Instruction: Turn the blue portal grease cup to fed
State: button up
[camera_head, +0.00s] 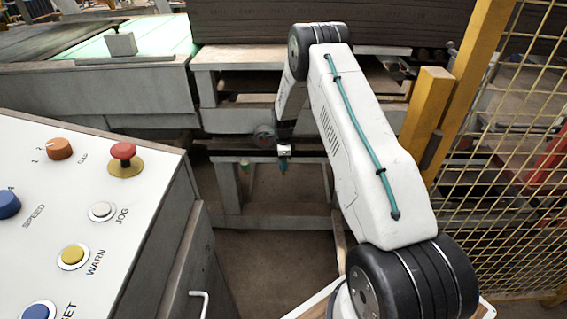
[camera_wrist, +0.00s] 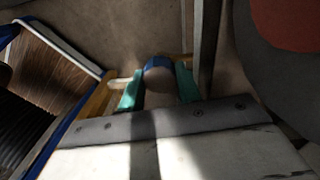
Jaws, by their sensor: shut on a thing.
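The blue portal grease cup (camera_wrist: 158,64) shows in the wrist view, a short round piece with a blue rim and a greyish-brown face. My gripper (camera_wrist: 159,88) has a teal fingertip on each side of the cup and is shut on it. In the head view my gripper (camera_head: 283,166) points down in front of the low metal frame under the portal. There the cup is hidden or too small to make out, so I cannot read its setting.
A control panel (camera_head: 70,210) with knobs and buttons fills the left foreground. A yellow post (camera_head: 424,115) and mesh fence (camera_head: 510,150) stand at right. A low frame (camera_head: 275,210) lies beyond my gripper. In the wrist view, a red-faced round part (camera_wrist: 290,25) is at upper right.

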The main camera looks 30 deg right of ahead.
jog(key=shift+m, duration=1.3)
jog(key=shift+r, duration=0.1)
jog(key=o, duration=0.7)
notch_tip(320, 180, up, 8)
jog(key=shift+f, duration=0.15)
